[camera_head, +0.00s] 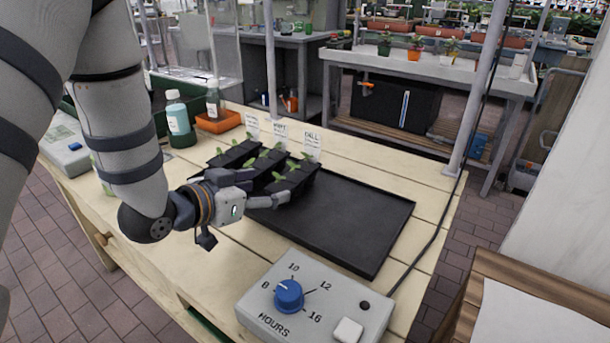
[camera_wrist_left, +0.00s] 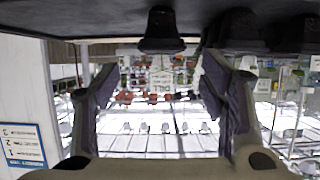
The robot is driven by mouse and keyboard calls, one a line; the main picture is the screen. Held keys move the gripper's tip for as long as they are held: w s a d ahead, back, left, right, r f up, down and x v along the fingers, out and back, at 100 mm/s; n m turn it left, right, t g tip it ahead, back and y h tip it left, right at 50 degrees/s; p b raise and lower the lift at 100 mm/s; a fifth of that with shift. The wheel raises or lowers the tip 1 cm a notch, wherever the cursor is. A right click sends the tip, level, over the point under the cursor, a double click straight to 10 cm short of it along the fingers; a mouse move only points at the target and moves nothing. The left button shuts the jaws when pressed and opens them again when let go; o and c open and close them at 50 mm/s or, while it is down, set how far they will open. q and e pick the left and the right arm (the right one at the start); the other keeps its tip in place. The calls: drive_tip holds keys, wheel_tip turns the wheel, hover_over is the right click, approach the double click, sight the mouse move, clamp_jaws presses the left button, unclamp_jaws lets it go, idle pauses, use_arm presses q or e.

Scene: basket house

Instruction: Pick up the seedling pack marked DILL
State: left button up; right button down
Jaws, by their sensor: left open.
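The seedling pack marked DILL (camera_head: 298,181) is a black pack with small green seedlings. It is the rightmost of the packs at the left end of a black tray (camera_head: 345,220), with a white DILL label (camera_head: 312,143) standing at its back. My left gripper (camera_head: 262,188) is low at the front of the packs and hides part of them. I cannot tell whether the fingers touch the pack. My right gripper is not in view.
Two more labelled packs (camera_head: 236,156) stand left of the DILL pack. A grey timer box (camera_head: 315,305) with a blue knob is at the table's front right. Bottles (camera_head: 178,120) and an orange tray (camera_head: 218,122) stand at the back left. The black tray's right part is bare.

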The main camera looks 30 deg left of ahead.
sight(285, 187)
use_arm(q)
drive_tip(key=x, duration=0.2)
drive_tip(key=f+b+x, duration=0.1)
drive_tip(key=x, duration=0.5)
drive_tip(key=shift+s+a+f, duration=0.1)
drive_tip(key=shift+f, duration=0.15)
drive_tip(key=shift+r, duration=0.15)
drive_tip(key=shift+c, duration=0.8)
drive_tip(key=c, duration=1.3)
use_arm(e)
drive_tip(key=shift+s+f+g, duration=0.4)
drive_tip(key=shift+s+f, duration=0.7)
